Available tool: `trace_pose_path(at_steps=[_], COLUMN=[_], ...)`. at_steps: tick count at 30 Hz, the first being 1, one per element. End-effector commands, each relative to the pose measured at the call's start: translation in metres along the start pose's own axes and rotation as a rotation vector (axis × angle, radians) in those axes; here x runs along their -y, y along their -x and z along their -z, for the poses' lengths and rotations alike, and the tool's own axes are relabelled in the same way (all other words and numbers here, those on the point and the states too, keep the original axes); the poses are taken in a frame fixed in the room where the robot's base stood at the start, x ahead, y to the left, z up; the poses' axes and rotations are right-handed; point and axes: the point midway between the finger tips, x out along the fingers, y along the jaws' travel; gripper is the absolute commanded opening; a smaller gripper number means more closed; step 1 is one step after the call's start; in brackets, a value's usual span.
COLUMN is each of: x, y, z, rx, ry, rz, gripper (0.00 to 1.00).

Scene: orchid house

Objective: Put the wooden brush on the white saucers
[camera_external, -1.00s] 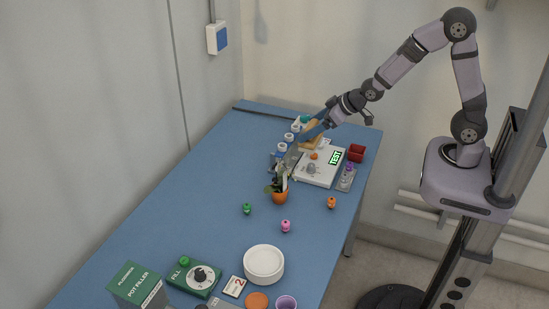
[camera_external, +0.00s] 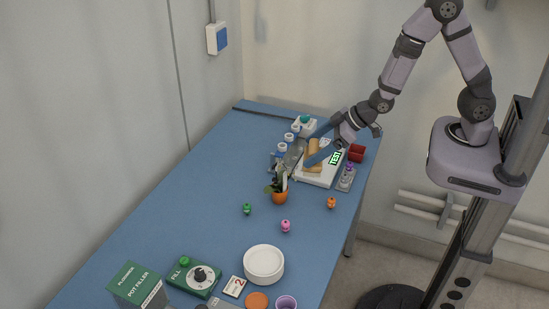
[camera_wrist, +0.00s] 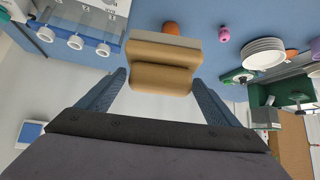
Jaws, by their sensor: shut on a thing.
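The wooden brush (camera_external: 314,148) is a tan block held between the blue fingers of my gripper (camera_external: 309,149), above the white test device at the table's far end. In the wrist view the brush (camera_wrist: 160,78) sits between the fingertips of my gripper (camera_wrist: 160,84), with a paler strip along its far edge. The white saucers (camera_external: 263,265) are a round stack at the near part of the blue table, well apart from my gripper. The saucers also show at the upper right of the wrist view (camera_wrist: 264,54).
The white device (camera_external: 318,178) lies under my gripper. A potted orchid (camera_external: 280,196) stands close by. A green dial box (camera_external: 194,278) and a purple cup (camera_external: 286,303) flank the saucers.

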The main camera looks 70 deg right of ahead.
Motion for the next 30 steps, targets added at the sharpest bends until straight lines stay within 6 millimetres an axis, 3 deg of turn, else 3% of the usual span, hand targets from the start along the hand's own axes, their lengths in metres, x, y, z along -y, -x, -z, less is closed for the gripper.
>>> trace_pose_path(at_steps=[1, 6, 10, 18, 30], x=[0.024, 0.102, 0.142, 0.198, 0.260], y=[-0.012, -0.035, -0.042, -0.048, -0.049], z=[-0.003, 0.005, 0.013, 0.026, 0.043], rx=[-0.002, -0.005, -0.005, -0.006, -0.005], ry=[0.047, 0.221, 0.319, 0.466, 0.655], rz=[0.046, 0.218, 0.317, 0.465, 0.653], gripper=[0.62, 0.62, 0.62, 0.62, 0.62])
